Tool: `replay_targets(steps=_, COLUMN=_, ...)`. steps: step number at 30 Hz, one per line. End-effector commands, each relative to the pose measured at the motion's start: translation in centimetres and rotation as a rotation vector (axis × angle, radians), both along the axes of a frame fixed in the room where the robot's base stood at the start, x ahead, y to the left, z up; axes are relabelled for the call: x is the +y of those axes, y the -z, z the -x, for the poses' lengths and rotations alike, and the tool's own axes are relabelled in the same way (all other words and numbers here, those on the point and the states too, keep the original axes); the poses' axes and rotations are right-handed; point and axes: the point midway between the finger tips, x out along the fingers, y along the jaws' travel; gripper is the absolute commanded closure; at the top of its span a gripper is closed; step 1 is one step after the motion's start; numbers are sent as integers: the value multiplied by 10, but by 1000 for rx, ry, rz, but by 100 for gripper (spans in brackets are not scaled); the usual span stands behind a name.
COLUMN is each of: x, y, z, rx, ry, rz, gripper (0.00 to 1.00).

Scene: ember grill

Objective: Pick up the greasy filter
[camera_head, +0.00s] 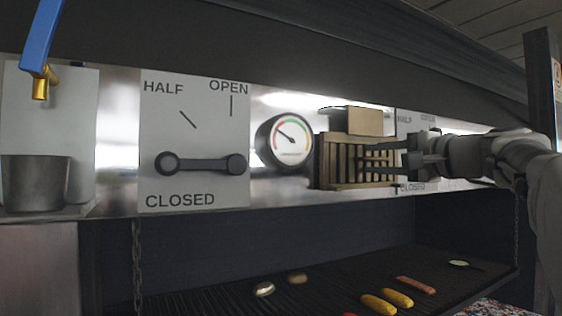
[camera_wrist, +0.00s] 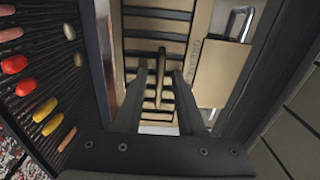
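The greasy filter (camera_head: 346,181) appears to be the tan, slatted panel on the metal front, right of the round gauge. In the wrist view, its slats (camera_wrist: 157,45) fill the middle, with a short upright bar (camera_wrist: 160,77) standing out from them. My gripper (camera_head: 380,158) reaches in from the right, in front of the slats. In the wrist view, the two fingers of my gripper (camera_wrist: 161,88) are apart, one on each side of the bar, with gaps visible. The fingers partly hide the lower slats.
A plain tan block (camera_head: 365,121) sits just above the slats. The gauge (camera_head: 284,141) is close on the left, with a dark lever (camera_head: 200,163) beyond it. Below, a grill (camera_head: 330,297) holds food. A chain (camera_head: 517,230) hangs at the right.

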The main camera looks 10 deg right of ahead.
Motion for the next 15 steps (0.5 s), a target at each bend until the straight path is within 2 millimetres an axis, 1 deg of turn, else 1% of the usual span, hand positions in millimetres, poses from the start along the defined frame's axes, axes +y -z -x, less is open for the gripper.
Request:
replay_targets(steps=1, x=0, y=0, z=0, rx=0, ry=0, rz=0, gripper=73)
replay_targets(steps=3, x=0, y=0, z=0, rx=0, ry=0, rz=0, gripper=86)
replay_targets(steps=5, x=0, y=0, z=0, rx=0, ry=0, rz=0, gripper=96)
replay_targets(steps=6, x=0, y=0, z=0, rx=0, ry=0, rz=0, gripper=100)
replay_targets(steps=15, x=0, y=0, z=0, rx=0, ry=0, rz=0, gripper=100)
